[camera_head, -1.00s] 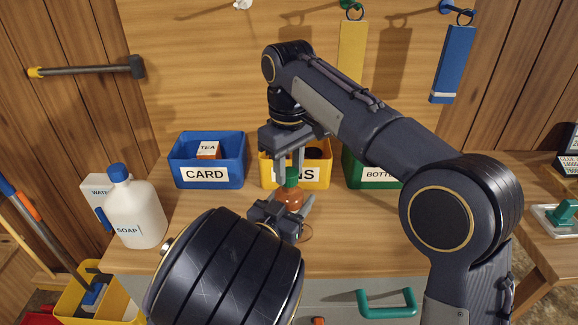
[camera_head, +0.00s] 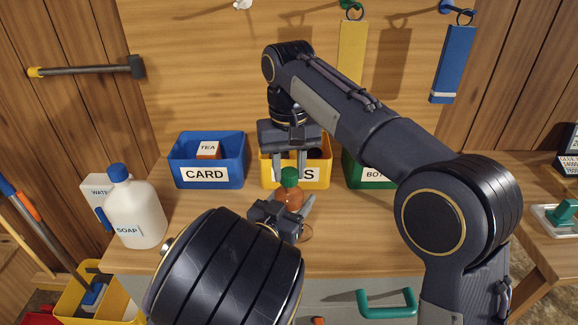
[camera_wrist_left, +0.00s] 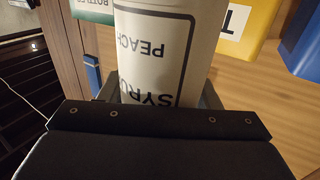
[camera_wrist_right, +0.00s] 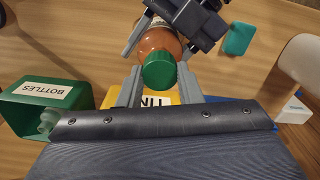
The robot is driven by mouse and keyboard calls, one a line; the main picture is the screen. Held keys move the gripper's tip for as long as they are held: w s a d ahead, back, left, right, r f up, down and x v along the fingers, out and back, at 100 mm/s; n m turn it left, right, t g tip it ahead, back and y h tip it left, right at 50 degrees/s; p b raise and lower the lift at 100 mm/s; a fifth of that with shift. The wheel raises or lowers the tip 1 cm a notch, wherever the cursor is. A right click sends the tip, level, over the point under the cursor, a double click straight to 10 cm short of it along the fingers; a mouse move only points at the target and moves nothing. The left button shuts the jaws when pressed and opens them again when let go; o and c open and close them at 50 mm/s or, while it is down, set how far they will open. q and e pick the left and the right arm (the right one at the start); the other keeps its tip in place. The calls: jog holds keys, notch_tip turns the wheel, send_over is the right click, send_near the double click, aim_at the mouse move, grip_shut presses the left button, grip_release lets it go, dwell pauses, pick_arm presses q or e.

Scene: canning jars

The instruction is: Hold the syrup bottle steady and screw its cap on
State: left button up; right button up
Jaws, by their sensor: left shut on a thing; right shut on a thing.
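The syrup bottle (camera_head: 291,196) is orange-brown and stands upright on the workbench in the head view. Its label reads "SYRUP PEACH" upside down in the left wrist view (camera_wrist_left: 160,50). My left gripper (camera_head: 284,212) is shut around the bottle's body from the front. The green cap (camera_head: 289,176) sits at the top of the bottle and shows from above in the right wrist view (camera_wrist_right: 160,70). My right gripper (camera_head: 289,174) points down from above, shut on the cap with a finger on each side. The threads under the cap are hidden.
Behind the bottle stand a blue CARD bin (camera_head: 205,174), a yellow bin (camera_head: 312,178) and a green BOTTLES bin (camera_head: 372,176). A white soap jug (camera_head: 138,215) stands on the left.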

jog(key=m, duration=0.3)
jog(key=shift+r, duration=0.15)
jog(key=shift+m, duration=0.5)
jog(key=m, duration=0.3)
jog(key=shift+m, duration=0.3)
